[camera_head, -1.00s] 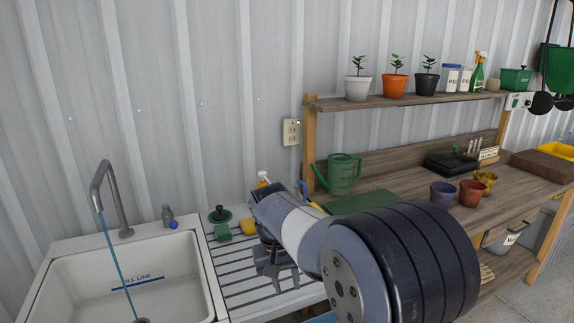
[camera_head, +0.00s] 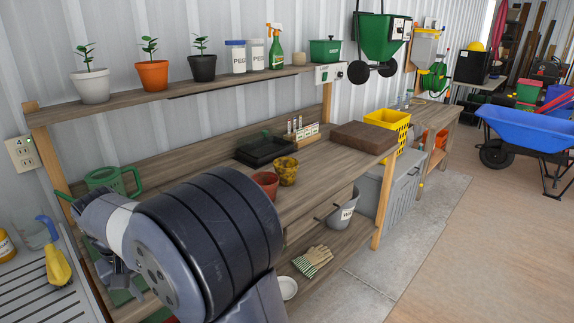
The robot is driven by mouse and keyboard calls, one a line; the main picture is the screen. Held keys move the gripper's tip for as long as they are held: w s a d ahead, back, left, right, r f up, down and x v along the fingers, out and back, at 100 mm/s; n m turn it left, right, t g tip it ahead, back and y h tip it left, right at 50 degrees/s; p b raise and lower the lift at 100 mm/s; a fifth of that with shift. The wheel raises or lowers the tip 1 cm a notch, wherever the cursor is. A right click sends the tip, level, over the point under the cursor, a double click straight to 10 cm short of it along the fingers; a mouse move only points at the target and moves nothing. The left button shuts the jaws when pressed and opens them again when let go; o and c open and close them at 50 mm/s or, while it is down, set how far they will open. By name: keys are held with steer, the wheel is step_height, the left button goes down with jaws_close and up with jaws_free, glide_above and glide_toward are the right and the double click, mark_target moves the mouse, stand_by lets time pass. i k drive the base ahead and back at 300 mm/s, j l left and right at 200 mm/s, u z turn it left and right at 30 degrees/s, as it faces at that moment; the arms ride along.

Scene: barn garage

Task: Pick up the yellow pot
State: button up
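The yellow pot (camera_head: 286,171), mottled with brown, stands upright on the wooden workbench (camera_head: 325,165). It is just right of and behind a terracotta pot (camera_head: 264,185). My gripper (camera_head: 122,284) is at the lower left, near the bench's left end, well away from the yellow pot. Its fingers look spread apart with nothing between them, though they are small and partly behind my arm. My arm covers the front left part of the bench.
A black tray (camera_head: 265,150), a rack of labels (camera_head: 303,132) and a brown block (camera_head: 363,137) lie behind and right of the pots. A shelf (camera_head: 200,84) with potted plants runs above.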

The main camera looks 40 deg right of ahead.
mark_target(286, 173)
steer(key=l+u, duration=0.15)
steer(key=l, duration=1.1)
steer(key=l+u, duration=0.15)
steer(key=l, duration=1.15)
steer(key=i+l, duration=0.15)
steer(key=l, duration=0.2)
steer(key=i+l, duration=0.2)
steer(key=l, duration=0.15)
steer(key=i+l+u, duration=0.1)
steer(key=l, duration=0.25)
steer(key=i+l, duration=0.2)
steer(key=l, duration=0.15)
